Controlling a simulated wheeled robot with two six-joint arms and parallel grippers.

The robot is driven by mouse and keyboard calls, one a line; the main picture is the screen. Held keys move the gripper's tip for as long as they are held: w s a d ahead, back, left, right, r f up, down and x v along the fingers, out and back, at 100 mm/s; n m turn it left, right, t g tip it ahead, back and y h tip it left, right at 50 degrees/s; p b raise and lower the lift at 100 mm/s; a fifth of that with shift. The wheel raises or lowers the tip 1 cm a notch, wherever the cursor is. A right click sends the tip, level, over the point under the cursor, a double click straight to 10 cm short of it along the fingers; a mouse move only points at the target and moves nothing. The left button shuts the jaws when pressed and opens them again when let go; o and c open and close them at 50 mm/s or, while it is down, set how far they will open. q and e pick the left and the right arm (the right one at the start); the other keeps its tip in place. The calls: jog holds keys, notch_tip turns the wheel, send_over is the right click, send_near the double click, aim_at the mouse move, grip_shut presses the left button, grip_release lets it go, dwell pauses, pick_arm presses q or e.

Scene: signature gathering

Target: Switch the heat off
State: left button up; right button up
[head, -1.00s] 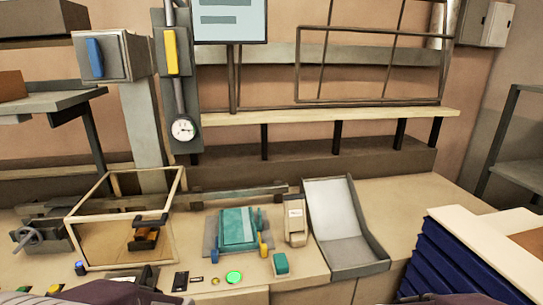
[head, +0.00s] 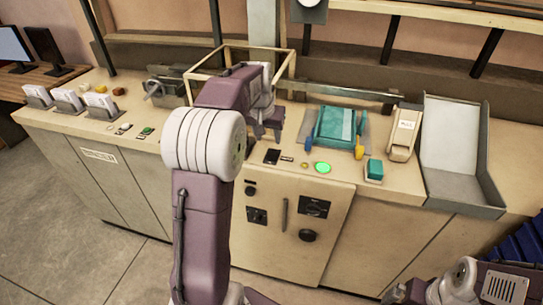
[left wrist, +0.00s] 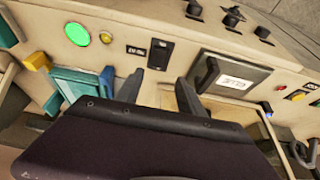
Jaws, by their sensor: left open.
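A black rocker switch (head: 272,156) sits on the bench top near its front edge, beside a small dark label plate (head: 287,159). A small amber lamp (head: 304,165) and a lit green round button (head: 323,168) lie to its right. My left gripper (head: 266,133) is open and empty, just behind the switch in the head view. In the left wrist view the switch (left wrist: 159,52) shows beyond the gap between the two fingers (left wrist: 159,90), apart from them. I cannot read the label or tell the switch's position. My right arm shows at the lower right; its gripper is unclear.
A teal device (head: 338,128), a teal-topped block (head: 374,171), a cream unit (head: 403,135) and a grey tray (head: 462,150) stand right of the switch. A framed box (head: 232,62) is behind my left arm. Knobs and a handle (head: 284,214) are on the cabinet front.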

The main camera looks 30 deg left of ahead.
aim_at(273, 152)
pick_arm(q)
jog(key=x, duration=0.8)
jog(key=shift+w+d+f, duration=0.15)
jog(key=shift+w+f, duration=0.1)
jog(key=shift+f, duration=0.1)
